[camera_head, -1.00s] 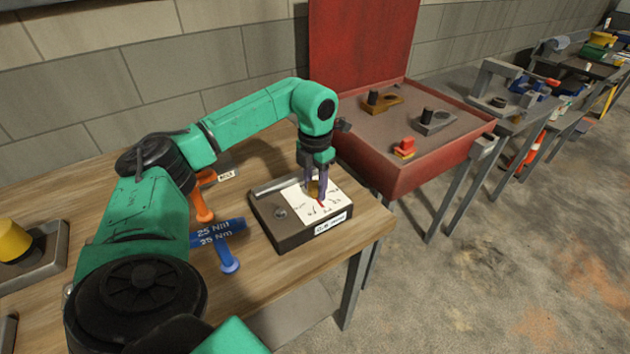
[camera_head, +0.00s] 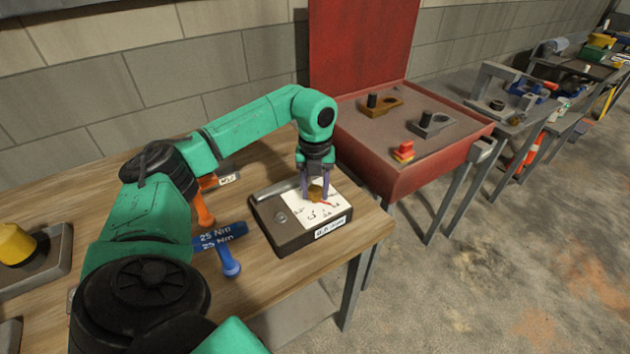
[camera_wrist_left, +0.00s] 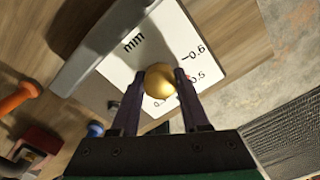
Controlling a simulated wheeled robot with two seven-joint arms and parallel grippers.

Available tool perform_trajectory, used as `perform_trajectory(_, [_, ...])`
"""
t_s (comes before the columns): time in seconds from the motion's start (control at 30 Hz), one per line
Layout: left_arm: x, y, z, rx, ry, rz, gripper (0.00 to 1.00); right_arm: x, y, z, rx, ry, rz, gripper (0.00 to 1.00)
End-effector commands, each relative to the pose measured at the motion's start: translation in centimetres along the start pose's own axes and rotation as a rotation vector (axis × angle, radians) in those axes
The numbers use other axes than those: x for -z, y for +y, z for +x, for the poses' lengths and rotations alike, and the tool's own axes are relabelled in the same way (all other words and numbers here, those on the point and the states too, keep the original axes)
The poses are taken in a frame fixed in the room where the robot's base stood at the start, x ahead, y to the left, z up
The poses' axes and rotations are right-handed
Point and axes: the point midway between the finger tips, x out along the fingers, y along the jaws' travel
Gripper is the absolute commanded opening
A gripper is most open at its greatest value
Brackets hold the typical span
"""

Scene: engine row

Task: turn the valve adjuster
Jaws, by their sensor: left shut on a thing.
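The valve adjuster is a brass knob (camera_head: 315,192) on a dark block (camera_head: 284,239) with a white scale plate (camera_head: 299,212). The block stands near the right end of the wooden bench. My left gripper (camera_head: 315,195) comes down from above and is shut on the knob. In the left wrist view the knob (camera_wrist_left: 159,80) sits between the two fingertips (camera_wrist_left: 160,82). The scale there reads "mm" with marks such as 0.6 and 0.5. A red pointer (camera_head: 328,203) shows at the knob's right, partly hidden. My right gripper is not in view.
Orange (camera_head: 204,209) and blue (camera_head: 230,262) handled tools lie left of the block, by a blue "25 Nm" piece (camera_head: 220,236). A red open-lidded box (camera_head: 415,171) stands beyond the bench's right edge. A yellow part (camera_head: 14,242) sits far left.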

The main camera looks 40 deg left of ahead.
Motion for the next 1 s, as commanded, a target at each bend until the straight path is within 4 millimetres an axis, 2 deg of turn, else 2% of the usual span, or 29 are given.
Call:
perform_trajectory(0.6, [-0.34,-0.03,-0.44,0.008,-0.012,-0.049,0.00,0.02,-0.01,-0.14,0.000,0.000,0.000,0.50])
perform_trajectory(0.63, [-0.34,-0.02,-0.44,0.008,-0.012,-0.049,0.57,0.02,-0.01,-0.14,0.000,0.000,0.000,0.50])
perform_trajectory(0.67, [-0.33,-0.02,-0.42,0.007,-0.012,-0.048,0.68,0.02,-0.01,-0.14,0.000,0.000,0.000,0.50])
perform_trajectory(0.7, [-0.29,-0.01,-0.38,0.007,-0.011,-0.048,0.75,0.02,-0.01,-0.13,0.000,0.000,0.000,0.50])
perform_trajectory(1.0, [-0.14,-0.01,-0.23,0.003,-0.005,-0.045,0.75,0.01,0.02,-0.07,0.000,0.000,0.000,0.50])
